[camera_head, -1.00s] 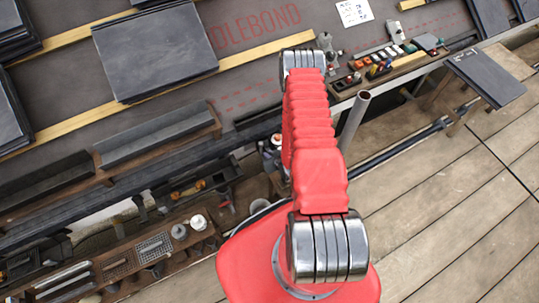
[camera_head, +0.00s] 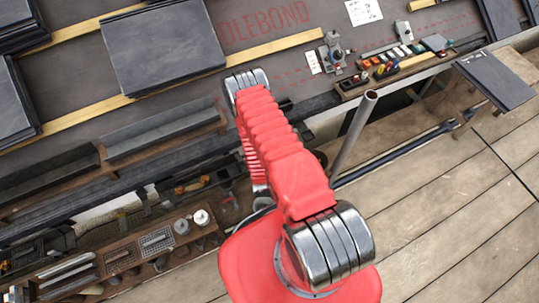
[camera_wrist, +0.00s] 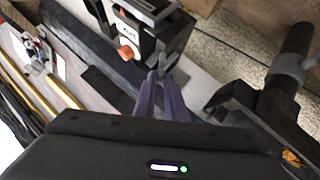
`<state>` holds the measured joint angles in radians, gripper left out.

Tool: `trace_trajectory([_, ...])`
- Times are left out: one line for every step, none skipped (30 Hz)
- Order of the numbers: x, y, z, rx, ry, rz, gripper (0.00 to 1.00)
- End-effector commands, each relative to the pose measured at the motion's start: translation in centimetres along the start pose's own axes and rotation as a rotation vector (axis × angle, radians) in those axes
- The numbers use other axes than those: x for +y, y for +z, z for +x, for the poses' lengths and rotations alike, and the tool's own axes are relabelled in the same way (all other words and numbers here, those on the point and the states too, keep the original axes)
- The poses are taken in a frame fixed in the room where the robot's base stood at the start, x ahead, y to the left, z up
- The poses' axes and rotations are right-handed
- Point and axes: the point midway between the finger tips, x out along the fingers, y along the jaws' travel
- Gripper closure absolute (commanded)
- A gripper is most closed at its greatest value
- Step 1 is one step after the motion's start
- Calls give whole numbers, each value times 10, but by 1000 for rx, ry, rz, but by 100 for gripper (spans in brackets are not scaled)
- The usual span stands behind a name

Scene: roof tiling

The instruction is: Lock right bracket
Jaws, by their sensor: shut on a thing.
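In the wrist view a black bracket body (camera_wrist: 150,28) with a white label and an orange knob (camera_wrist: 126,50) stands at the top, left of centre. The label is too small to read surely. My gripper (camera_wrist: 163,78) reaches up to its lower end, with its two purple fingers close together. They are shut on a small part there, which the fingers mostly hide. I cannot tell from the picture whether the bracket is locked. In the head view my red arm hides the gripper, and I cannot make out the bracket there.
A small tool rack (camera_head: 398,65) and an upright grey pipe (camera_head: 353,135) stand right of my arm. A tool tray (camera_head: 157,240) lies lower left. Plank flooring (camera_head: 430,210) at right is mostly clear.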

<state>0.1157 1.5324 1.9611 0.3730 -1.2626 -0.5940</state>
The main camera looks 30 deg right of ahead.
Motion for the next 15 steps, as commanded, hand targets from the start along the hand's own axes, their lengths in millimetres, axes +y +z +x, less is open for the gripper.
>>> trace_trajectory([-5,-1,0,3,21,-28,100])
trace_trajectory([-7,-1,0,3,37,-43,100])
trace_trajectory([-8,0,0,3,58,-64,100])
trace_trajectory([-10,0,0,4,74,-80,100])
trace_trajectory([-11,0,0,4,90,-96,100])
trace_trajectory([-13,0,1,3,111,-118,100])
trace_trajectory([-14,0,1,4,128,-133,100])
trace_trajectory([-16,1,1,4,145,-150,100])
trace_trajectory([-18,1,2,4,167,-171,100])
trace_trajectory([-19,1,2,3,184,-189,100])
trace_trajectory([-21,2,2,3,201,-206,100])
trace_trajectory([-22,2,3,4,225,-228,100])
trace_trajectory([-24,3,3,4,242,-247,100])
trace_trajectory([-26,3,4,4,260,-264,100])
trace_trajectory([-28,4,4,4,284,-288,100])
